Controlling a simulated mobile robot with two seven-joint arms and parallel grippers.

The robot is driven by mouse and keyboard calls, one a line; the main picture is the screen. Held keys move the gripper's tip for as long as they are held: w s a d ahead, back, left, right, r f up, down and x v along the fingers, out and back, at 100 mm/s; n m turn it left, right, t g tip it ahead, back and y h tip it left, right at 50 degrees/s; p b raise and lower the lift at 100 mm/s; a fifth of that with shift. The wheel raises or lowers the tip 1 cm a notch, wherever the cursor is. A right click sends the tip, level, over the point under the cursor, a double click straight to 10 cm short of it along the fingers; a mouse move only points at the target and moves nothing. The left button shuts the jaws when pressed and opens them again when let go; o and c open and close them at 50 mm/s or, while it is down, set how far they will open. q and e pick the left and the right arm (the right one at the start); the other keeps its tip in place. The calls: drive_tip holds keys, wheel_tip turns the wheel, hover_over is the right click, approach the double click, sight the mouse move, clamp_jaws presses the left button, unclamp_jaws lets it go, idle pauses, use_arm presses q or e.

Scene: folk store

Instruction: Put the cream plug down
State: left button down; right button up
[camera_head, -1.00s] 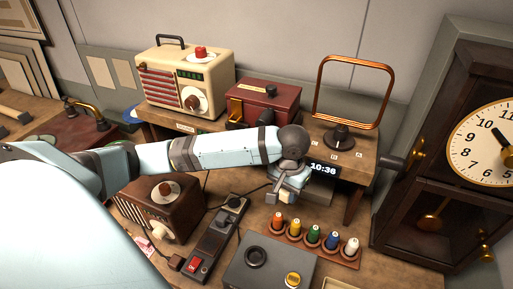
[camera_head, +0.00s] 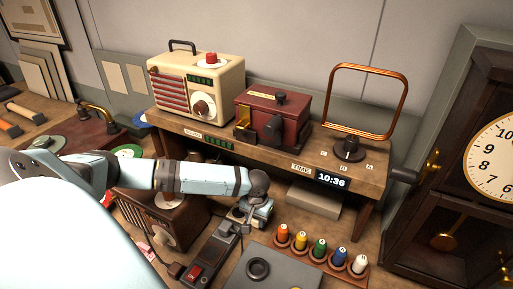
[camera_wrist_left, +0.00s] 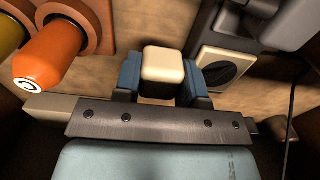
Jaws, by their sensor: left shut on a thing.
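My left gripper (camera_wrist_left: 164,80) is shut on the cream plug (camera_wrist_left: 163,65), a pale rounded block between its blue fingers in the left wrist view. A wooden surface shows behind the plug; I cannot tell whether they touch. In the head view the left gripper (camera_head: 258,214) is low over the bench, beside the upper end of a dark power strip (camera_head: 217,250) with a red switch. The plug is not clearly seen there. My right gripper is not in view.
Several coloured spools (camera_head: 319,250) stand in a wooden rack to the right of the gripper. A grey box (camera_head: 285,272) is in front. A brown radio (camera_head: 167,220) stands left, partly behind my arm. The shelf (camera_head: 290,160) with the 10:36 clock is behind.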

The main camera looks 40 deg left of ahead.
sight(257, 231)
use_arm(q)
drive_tip(key=shift+f, duration=1.7)
drive_tip(key=shift+f, duration=0.1)
drive_tip(key=shift+f, duration=0.45)
drive_tip(key=c, duration=1)
unclamp_jaws()
wheel_tip(257, 231, up, 13)
drive_tip(key=shift+r+b, duration=0.1)
drive_tip(key=shift+b, duration=0.45)
drive_tip(key=shift+s, duration=0.1)
